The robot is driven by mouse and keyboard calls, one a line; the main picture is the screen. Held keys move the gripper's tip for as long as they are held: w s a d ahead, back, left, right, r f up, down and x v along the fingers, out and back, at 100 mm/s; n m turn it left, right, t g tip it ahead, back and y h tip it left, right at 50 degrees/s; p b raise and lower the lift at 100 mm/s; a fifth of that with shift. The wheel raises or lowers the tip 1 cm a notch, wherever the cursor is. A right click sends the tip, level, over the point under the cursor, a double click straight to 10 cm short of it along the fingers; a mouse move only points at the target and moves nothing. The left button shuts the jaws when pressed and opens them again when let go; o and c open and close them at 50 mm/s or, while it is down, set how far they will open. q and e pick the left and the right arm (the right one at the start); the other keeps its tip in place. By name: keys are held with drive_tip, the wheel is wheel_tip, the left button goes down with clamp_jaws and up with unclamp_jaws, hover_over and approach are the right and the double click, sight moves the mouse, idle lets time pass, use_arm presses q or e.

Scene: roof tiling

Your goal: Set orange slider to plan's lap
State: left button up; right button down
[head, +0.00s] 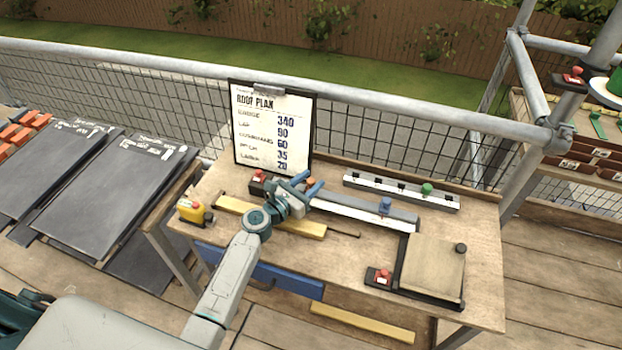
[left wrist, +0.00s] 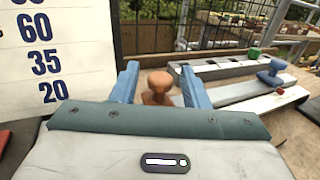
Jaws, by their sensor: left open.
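The orange slider (head: 310,182) has a rounded knob and sits at the left end of a long grey-white rail (head: 350,211). In the left wrist view the orange knob (left wrist: 158,84) stands between my two blue fingers, with gaps at both sides. My left gripper (head: 303,186) is open around it, not closed on it. The roof plan board (head: 272,130) stands behind the bench; its lap line appears to read 90. The rail's scale marks are too small to read. My right gripper is not in view.
A blue slider (head: 385,205) stands farther right on the rail. A slotted bar with a green knob (head: 427,189) lies behind. A square board (head: 433,266), a red-buttoned box (head: 379,277) and a yellow device (head: 194,212) are on the bench. Slates (head: 110,190) lie left.

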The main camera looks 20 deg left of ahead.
use_arm(q)
drive_tip(key=shift+w+d, duration=0.15)
drive_tip(key=shift+w, duration=0.2)
drive_tip(key=shift+c, duration=0.9)
clamp_jaws()
drive_tip(key=shift+a, duration=1)
drive_tip(key=shift+o, duration=0.9)
unclamp_jaws()
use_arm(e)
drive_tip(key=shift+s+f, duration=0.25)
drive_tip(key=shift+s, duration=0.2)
